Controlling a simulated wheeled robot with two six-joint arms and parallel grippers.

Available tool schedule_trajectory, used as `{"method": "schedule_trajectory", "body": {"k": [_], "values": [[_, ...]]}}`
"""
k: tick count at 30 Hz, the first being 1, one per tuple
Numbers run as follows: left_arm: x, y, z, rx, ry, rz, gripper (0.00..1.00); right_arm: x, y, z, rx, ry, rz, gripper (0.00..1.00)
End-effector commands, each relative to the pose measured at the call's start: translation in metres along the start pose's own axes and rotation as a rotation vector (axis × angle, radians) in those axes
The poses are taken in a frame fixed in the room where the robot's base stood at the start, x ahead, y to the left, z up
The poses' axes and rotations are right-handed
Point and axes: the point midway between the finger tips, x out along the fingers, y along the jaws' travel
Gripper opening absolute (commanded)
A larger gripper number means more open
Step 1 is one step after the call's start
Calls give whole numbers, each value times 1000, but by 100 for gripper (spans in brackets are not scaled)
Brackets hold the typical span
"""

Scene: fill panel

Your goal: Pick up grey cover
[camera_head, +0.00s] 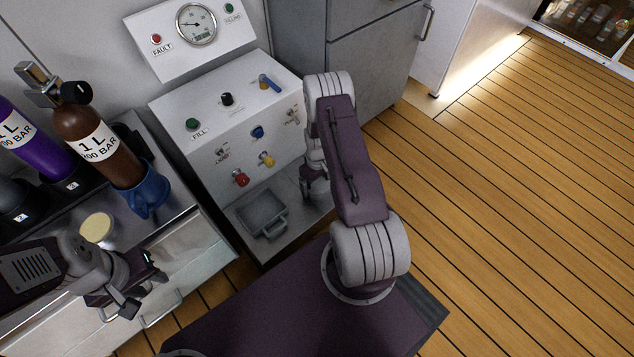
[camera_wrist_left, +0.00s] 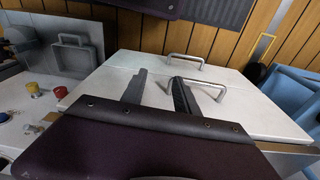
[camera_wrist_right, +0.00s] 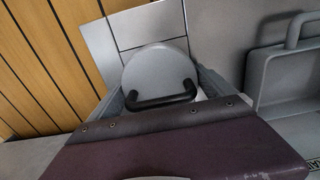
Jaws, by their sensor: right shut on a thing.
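The grey cover (camera_wrist_right: 160,68) is a round grey disc with a black bar handle in the right wrist view. It lies between the fingers of my right gripper (camera_wrist_right: 165,90), which is shut on it. In the head view my right gripper (camera_head: 312,188) is low at the right front of the white panel, and the cover is hidden there by my arm. My left gripper (camera_head: 142,292) is open and empty above the drawer front at the lower left. Its fingers (camera_wrist_left: 160,90) stand apart over white drawer fronts in the left wrist view.
The white fill panel (camera_head: 235,125) has knobs, valves and a gauge (camera_head: 196,24). A grey square tray (camera_head: 262,213) with a handle sits on its lower ledge. A brown bottle (camera_head: 97,143) and purple bottle (camera_head: 30,140) stand left. Wooden floor (camera_head: 500,200) at right is clear.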

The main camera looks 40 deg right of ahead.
Motion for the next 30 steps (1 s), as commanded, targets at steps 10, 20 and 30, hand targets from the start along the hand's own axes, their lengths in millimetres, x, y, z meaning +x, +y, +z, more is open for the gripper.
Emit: {"method": "schedule_trajectory", "body": {"k": [10, 20, 30], "values": [[-24, 0, -2, 0, 0, 0, 36, -28, 0, 0, 0, 1, 0, 39], [-80, 2, -8, 0, 0, 0, 36, -80, -15, 49, 2, -4, -3, 39], [-112, 2, -12, 0, 0, 0, 36, -110, -33, 106, 1, -2, -1, 39]]}}
